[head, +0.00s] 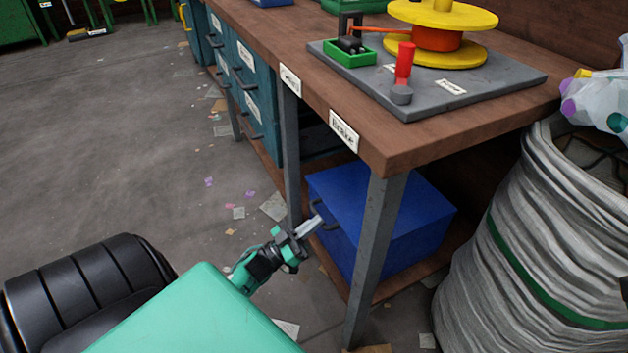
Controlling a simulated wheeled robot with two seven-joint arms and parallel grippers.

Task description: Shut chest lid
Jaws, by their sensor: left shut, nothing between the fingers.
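The blue chest (407,240) stands on the low shelf under the wooden workbench. Its lid (350,186) lies flat across the top, and I see no gap under it from here. A dark handle (326,213) sticks out at its left front side. A bench leg hides part of the chest. My left gripper (313,225) is shut and empty, with its fingertips beside the handle; I cannot tell whether they touch it. My right gripper is not in view.
The workbench (300,62) and its metal leg (374,255) stand close to the chest. A large grey woven sack (540,250) is on the right. Teal drawers (250,90) are further back. The floor at left is mostly clear, with paper scraps.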

